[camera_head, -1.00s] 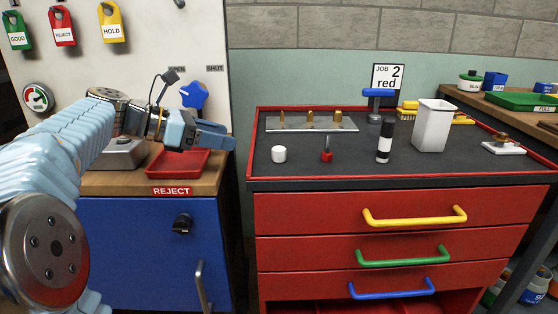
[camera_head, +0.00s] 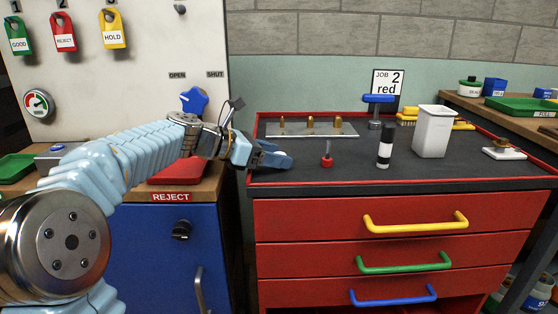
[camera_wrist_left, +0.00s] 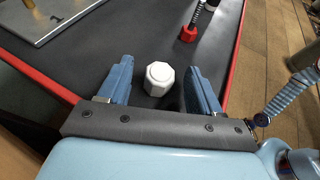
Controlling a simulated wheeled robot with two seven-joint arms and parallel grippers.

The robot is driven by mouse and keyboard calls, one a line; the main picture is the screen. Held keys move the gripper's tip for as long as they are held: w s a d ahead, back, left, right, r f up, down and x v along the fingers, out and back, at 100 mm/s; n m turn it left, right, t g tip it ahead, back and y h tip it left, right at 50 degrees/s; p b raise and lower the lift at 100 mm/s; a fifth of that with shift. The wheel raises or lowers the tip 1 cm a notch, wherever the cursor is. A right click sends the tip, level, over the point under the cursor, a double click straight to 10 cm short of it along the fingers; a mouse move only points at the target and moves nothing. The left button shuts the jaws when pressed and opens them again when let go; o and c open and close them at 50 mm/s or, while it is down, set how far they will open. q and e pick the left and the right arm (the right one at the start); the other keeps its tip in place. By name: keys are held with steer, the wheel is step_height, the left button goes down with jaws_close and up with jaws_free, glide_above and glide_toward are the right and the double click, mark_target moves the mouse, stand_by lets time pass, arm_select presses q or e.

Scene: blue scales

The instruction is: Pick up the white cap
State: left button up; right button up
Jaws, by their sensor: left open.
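The white cap (camera_wrist_left: 159,78) stands on the dark top of the red tool cabinet. In the left wrist view it sits between the two blue fingers of my left gripper (camera_wrist_left: 157,88), with a gap to each finger. My left gripper (camera_head: 275,160) is open and empty. In the head view the gripper is over the left front part of the cabinet top and hides the cap. My right gripper is not in view.
A red-based pin (camera_head: 327,160) stands just right of my left gripper. A black-and-white cylinder (camera_head: 385,147) and a white bin (camera_head: 434,132) stand farther right. A metal plate with brass pegs (camera_head: 311,127) lies behind. A red rim (camera_head: 400,182) edges the top.

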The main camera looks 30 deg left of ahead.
arm_select(q)
jaws_close()
